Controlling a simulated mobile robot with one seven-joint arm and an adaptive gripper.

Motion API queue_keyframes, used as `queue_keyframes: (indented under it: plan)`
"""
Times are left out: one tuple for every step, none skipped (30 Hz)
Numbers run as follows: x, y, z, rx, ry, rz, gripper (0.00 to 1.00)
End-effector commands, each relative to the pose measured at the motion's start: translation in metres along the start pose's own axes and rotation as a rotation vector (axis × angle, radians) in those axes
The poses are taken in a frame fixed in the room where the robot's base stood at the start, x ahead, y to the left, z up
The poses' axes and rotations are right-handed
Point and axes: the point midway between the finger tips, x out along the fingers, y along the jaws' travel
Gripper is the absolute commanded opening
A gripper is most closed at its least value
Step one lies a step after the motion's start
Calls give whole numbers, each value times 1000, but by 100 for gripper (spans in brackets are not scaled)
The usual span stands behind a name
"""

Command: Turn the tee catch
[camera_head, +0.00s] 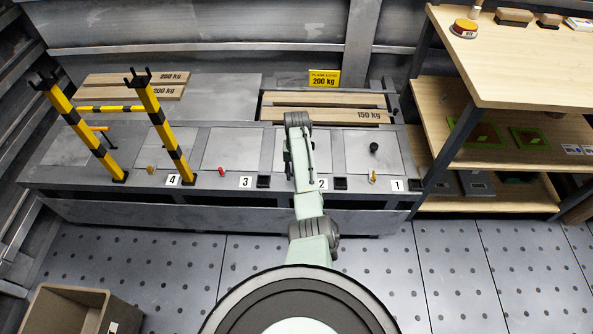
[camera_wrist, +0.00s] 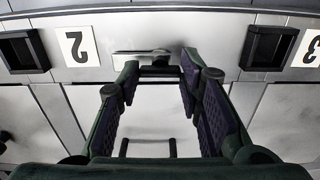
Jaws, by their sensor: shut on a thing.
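A silver tee catch (camera_wrist: 142,52) shows in the wrist view at the edge of a grey panel (camera_wrist: 155,100), beside the upside-down number 2 label. My gripper (camera_wrist: 160,64) reaches to it, its dark padded fingers either side of the catch's lower part, and is shut on it. The fingers hide part of the catch, so its exact turn is hard to tell. In the head view my arm (camera_head: 303,165) covers the catch and the gripper, to the left of the number 2 label (camera_head: 322,184).
Neighbouring panels carry a red knob (camera_head: 221,171), an orange knob (camera_head: 151,170) and a yellow catch (camera_head: 373,177). Yellow-black posts (camera_head: 165,132) stand at left. Wooden boards (camera_head: 325,115) lie behind. Shelving (camera_head: 520,95) stands at right, a brown bin (camera_head: 75,310) at lower left.

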Motion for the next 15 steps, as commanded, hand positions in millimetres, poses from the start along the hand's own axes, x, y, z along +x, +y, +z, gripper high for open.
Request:
queue_keyframes:
  plan:
    - [0,0,0,4,0,-1,5]
    - [0,0,0,5,0,-1,5]
    - [0,0,0,6,0,-1,5]
    - [0,0,0,6,0,-1,5]
    - [0,0,0,6,0,-1,5]
    - [0,0,0,5,1,-1,5]
    - [0,0,0,5,1,-1,5]
    - [0,0,0,5,1,-1,5]
    - [0,0,0,5,1,-1,5]
    - [0,0,0,5,1,-1,5]
    - [0,0,0,5,1,-1,5]
    - [0,0,0,5,1,-1,36]
    - [-1,0,0,5,2,-1,38]
    - [-1,0,-1,4,2,-1,40]
    - [0,0,0,4,2,-1,42]
